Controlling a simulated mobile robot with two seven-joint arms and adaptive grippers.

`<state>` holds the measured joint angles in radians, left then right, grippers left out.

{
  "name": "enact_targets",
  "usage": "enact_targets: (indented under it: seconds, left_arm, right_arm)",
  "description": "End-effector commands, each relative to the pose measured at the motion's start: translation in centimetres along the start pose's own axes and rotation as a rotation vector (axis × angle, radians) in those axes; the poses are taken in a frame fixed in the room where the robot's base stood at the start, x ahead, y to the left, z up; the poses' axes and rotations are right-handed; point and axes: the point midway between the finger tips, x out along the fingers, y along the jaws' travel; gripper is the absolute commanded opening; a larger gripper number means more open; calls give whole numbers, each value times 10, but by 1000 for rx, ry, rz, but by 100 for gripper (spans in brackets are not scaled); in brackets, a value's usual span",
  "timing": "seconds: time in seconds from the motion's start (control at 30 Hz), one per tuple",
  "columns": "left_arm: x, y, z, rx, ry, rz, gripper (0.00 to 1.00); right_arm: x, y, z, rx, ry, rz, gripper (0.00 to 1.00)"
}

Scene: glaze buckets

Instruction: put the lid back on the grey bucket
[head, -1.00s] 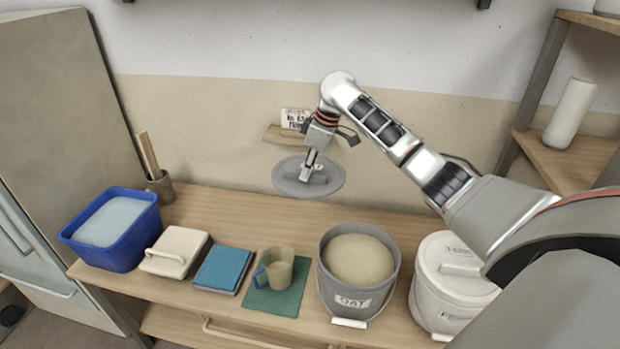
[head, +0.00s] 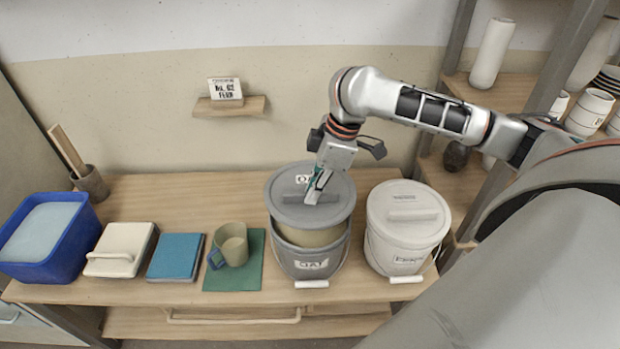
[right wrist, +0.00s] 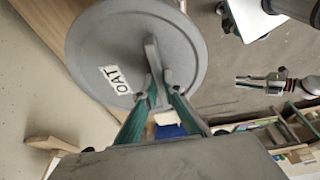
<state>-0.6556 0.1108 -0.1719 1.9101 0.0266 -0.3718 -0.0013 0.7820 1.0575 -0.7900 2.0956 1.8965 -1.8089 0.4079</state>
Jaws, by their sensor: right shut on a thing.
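The grey bucket (head: 312,262) stands upright on the bench, with pale contents showing below the lid. My right gripper (head: 316,196) is shut on the handle of the grey lid (head: 285,207). The lid is over the bucket mouth, raised above the rim at the front, where a gap shows. Whether its back edge touches the rim is hidden. In the right wrist view my right gripper (right wrist: 157,92) pinches the handle of the lid (right wrist: 100,45), which bears an "OAT" label. What looks like my left gripper (right wrist: 245,81) shows small there; its jaws are unclear.
A white lidded bucket (head: 405,228) stands close right of the grey one. To the left are a mug (head: 234,250) on a green mat (head: 240,279), a blue book-like block (head: 175,256), a cream lid-like piece (head: 122,250) and a blue tub (head: 82,240). A small shelf (head: 228,107) is behind.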

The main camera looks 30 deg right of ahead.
Motion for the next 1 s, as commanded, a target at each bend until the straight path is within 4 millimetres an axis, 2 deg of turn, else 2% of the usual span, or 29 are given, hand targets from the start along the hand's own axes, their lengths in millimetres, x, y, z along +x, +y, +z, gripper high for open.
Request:
enact_targets:
  seconds: [0.6,1.0]
  left_arm:
    - [-1,-4,4,17,-5,0,25]
    - [0,-2,1,8,0,0,25]
  right_arm:
    - [48,1,15,1,-1,0,0]
    - [57,1,17,0,0,1,0]
